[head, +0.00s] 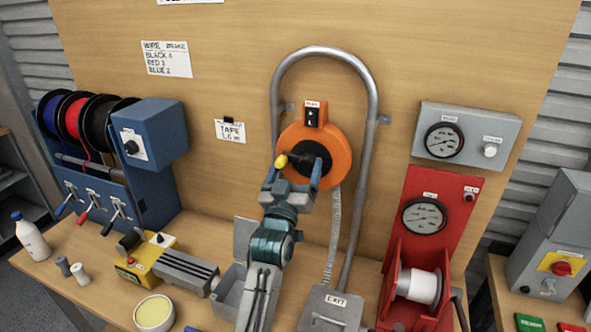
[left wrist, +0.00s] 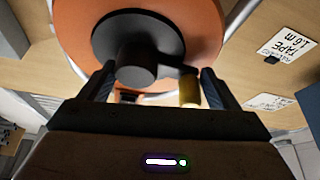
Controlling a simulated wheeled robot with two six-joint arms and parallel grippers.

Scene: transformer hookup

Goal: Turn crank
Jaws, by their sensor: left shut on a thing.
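The orange reel (head: 338,148) is mounted on the wooden board. At its centre is a black hub with a crank (head: 313,156) that ends in a yellow knob (head: 281,161) pointing to the left. My left gripper (head: 294,171) is at the crank, with its jaws spread wide and shut on it. In the left wrist view the crank's black hub (left wrist: 137,62) and yellow knob (left wrist: 189,91) show between the two fingers, the knob close to the right finger. The exact contact is hard to see. My right gripper is not in view.
A grey pipe loop (head: 371,130) arches around the reel. A tape hose (head: 334,235) hangs from the reel towards a grey exit box (head: 333,309). A red gauge panel (head: 448,190) stands at the right. A blue spool rack (head: 150,190) stands at the left.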

